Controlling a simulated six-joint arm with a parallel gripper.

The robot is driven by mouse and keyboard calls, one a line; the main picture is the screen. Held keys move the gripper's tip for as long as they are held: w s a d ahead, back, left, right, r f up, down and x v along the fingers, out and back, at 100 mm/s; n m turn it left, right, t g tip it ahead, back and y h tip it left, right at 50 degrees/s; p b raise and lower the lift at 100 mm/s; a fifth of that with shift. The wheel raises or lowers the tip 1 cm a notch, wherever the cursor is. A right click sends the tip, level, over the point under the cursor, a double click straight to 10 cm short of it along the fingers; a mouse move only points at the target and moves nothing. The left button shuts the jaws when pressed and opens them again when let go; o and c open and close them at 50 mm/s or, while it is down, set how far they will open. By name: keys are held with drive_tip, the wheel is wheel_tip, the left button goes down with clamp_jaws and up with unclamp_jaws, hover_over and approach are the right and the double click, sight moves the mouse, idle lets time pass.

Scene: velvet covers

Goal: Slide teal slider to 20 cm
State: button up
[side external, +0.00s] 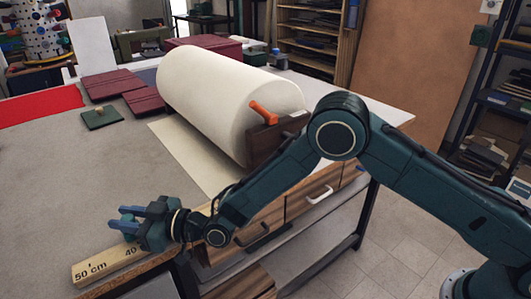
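A pale wooden rule (98,267) lies along the table's near edge at the lower left. Its end reads "50 cm", and "40" shows farther right. My gripper (125,217) is low over the rule near the 40 mark, its two blue fingertips pointing left. The fingertips look apart, with nothing plainly seen between them. I cannot make out the teal slider for sure; a small bluish patch shows just under the fingers, too small to tell from the gripper. The rule to the right of the 40 mark is hidden by my gripper and arm.
A big cream roll (215,95) with an orange handle (264,113) stands on the grey table (60,180). The table's middle left is clear.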

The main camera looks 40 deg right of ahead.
clamp_jaws()
drive_tip(key=shift+d, duration=0.15)
drive_tip(key=d, duration=1.6)
drive_tip(key=o, duration=0.9)
unclamp_jaws()
drive_tip(key=shift+c, duration=0.2)
drive_tip(key=shift+s+d, duration=0.1)
